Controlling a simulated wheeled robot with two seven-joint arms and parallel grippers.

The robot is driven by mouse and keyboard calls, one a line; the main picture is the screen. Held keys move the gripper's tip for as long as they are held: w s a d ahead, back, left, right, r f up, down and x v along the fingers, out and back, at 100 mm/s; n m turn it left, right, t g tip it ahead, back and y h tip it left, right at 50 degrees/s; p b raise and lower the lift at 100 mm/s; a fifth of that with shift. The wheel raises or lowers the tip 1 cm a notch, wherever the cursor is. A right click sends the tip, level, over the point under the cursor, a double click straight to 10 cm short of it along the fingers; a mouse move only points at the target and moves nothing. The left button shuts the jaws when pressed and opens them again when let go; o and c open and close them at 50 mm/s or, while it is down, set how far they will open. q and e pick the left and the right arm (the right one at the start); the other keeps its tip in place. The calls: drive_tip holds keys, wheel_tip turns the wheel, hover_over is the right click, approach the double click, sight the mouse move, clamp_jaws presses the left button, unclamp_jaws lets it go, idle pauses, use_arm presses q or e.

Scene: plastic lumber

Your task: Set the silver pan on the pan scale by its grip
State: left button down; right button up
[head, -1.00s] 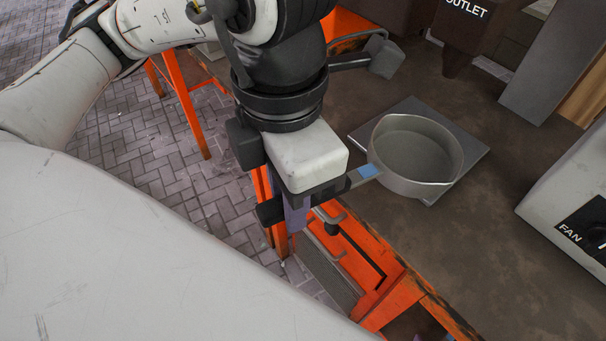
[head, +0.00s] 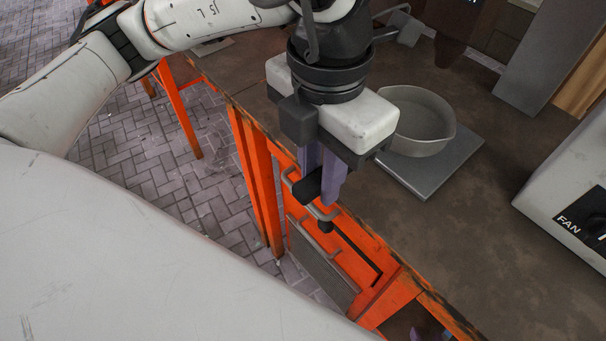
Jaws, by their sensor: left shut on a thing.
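The silver pan (head: 418,127) is upright over the far left part of the pan scale (head: 437,181), a flat grey square plate on the workbench. I cannot tell whether its base touches the plate. My left gripper (head: 323,192) is at the near left side of the pan, above the bench's front edge, with its purple fingers pointing down. My right gripper is not in view.
The orange bench frame (head: 377,298) with grey bar handles lies below my left gripper. A white box marked FAN (head: 570,185) stands at the right. A grey panel (head: 548,55) stands at the back. The brown bench top between scale and box is clear.

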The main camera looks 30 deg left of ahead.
use_arm(q)
drive_tip(key=shift+w+d+f, duration=0.15)
drive_tip(key=shift+w+d, duration=0.05)
drive_tip(key=shift+w, duration=0.3)
drive_tip(key=shift+w+d+f+b, duration=0.3)
drive_tip(key=shift+w+f, duration=0.1)
drive_tip(key=shift+w, duration=0.25)
drive_tip(key=shift+w+d+f+b, duration=0.15)
drive_tip(key=shift+w+f+b, duration=0.15)
drive_tip(key=shift+w, duration=0.3)
drive_tip(key=shift+f+b, duration=0.75)
drive_tip(key=shift+f, duration=0.05)
drive_tip(key=c, duration=1.5)
unclamp_jaws()
